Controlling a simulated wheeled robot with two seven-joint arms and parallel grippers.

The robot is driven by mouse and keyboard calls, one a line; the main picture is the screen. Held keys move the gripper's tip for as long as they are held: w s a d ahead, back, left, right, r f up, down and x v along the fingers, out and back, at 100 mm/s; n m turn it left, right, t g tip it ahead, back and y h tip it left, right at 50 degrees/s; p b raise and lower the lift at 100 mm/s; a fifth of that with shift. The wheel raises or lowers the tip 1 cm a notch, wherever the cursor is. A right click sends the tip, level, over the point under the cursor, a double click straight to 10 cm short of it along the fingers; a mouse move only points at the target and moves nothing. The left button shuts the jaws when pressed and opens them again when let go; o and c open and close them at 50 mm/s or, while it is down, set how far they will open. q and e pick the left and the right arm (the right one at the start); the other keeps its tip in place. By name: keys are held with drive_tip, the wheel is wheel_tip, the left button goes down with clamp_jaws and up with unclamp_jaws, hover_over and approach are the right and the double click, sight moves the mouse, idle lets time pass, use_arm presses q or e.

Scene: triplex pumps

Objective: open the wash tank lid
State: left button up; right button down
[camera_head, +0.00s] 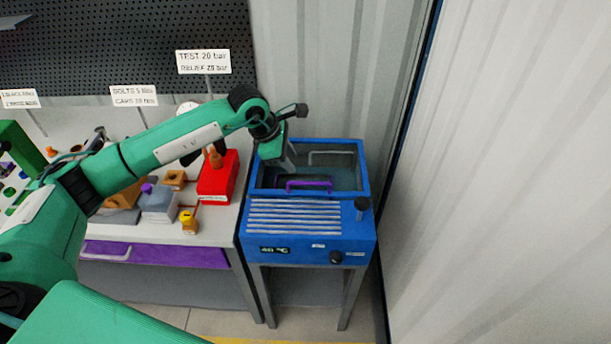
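The blue wash tank (253,232) stands right of the bench on a metal frame. Its top has a dark rectangular area inside a blue rim, with a pale grey handle (331,153) toward the back and a purple handle (309,184) toward the front. I cannot tell whether a clear lid covers this area. My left gripper (287,163) points down over the back left part of the tank top, left of the grey handle and apart from it. Its fingers are small and partly hidden, so their opening does not show. My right gripper is out of view.
The bench (228,222) to the left holds a red box (218,183), a yellow part (188,222) and several small parts under my arm. A dark knob (361,204) stands at the tank's right front. Corrugated walls are close behind and right.

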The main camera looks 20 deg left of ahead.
sight(306, 184)
use_arm(q)
drive_tip(key=p+x, duration=0.3)
drive_tip(key=x, duration=0.6)
drive_tip(key=shift+w+d+f, duration=0.15)
drive_tip(key=shift+w+f, duration=0.05)
drive_tip(key=shift+w+d+f, duration=0.15)
drive_tip(key=shift+f, duration=0.4)
clamp_jaws()
